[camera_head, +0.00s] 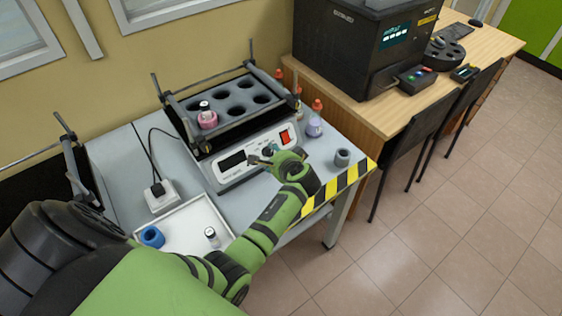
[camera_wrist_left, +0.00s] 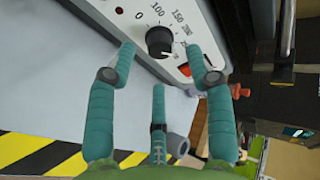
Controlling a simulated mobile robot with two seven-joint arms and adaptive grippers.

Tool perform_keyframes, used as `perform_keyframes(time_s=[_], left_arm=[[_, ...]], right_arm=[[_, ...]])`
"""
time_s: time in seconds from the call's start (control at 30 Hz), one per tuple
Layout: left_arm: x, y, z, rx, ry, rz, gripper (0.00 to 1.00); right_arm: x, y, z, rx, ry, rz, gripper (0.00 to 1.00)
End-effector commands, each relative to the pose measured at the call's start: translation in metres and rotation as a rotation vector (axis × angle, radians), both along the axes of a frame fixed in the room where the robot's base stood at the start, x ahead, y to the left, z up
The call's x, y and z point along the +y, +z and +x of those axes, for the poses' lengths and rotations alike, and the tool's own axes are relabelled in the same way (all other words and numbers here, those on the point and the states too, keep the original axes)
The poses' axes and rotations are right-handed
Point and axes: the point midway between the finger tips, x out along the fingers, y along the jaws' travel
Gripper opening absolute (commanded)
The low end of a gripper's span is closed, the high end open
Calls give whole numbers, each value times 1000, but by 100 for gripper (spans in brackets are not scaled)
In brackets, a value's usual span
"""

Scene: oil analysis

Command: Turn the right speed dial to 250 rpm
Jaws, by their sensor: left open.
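The shaker (camera_head: 222,170) stands on the grey table with its front panel towards me. The right speed dial (camera_wrist_left: 158,41) is a round black knob with a white mark, ringed by printed numbers including 0, 100 and 150. My left gripper (camera_head: 266,155) is at the panel in the head view and partly hides the dial area. In the left wrist view the open gripper (camera_wrist_left: 160,58) has its teal fingers spread, two on either side of the dial and one below; none clearly touches it. The mark's exact reading is too small to tell. My right gripper is not in view.
A red switch (camera_head: 285,137) sits right of the dial, close to the fingers. A rack with a pink-ringed vial (camera_head: 207,117) tops the shaker. A grey ring-shaped holder (camera_head: 342,158) stands near the striped table edge. A white tray (camera_head: 183,228) lies at the left.

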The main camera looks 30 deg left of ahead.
Motion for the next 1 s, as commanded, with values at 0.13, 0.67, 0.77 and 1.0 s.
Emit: perform_keyframes(time_s=[0.13, 0.67, 0.77, 1.0], left_arm=[[-23, 17, -16, -2, -1, -2, 53], [-51, 42, -37, 1, 2, 1, 53], [-51, 42, -37, 0, 1, 0, 53], [-51, 42, -37, 0, 1, 0, 53]], right_arm=[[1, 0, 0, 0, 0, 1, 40], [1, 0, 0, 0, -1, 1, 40], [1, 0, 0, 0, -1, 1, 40], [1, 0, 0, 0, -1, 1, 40]])
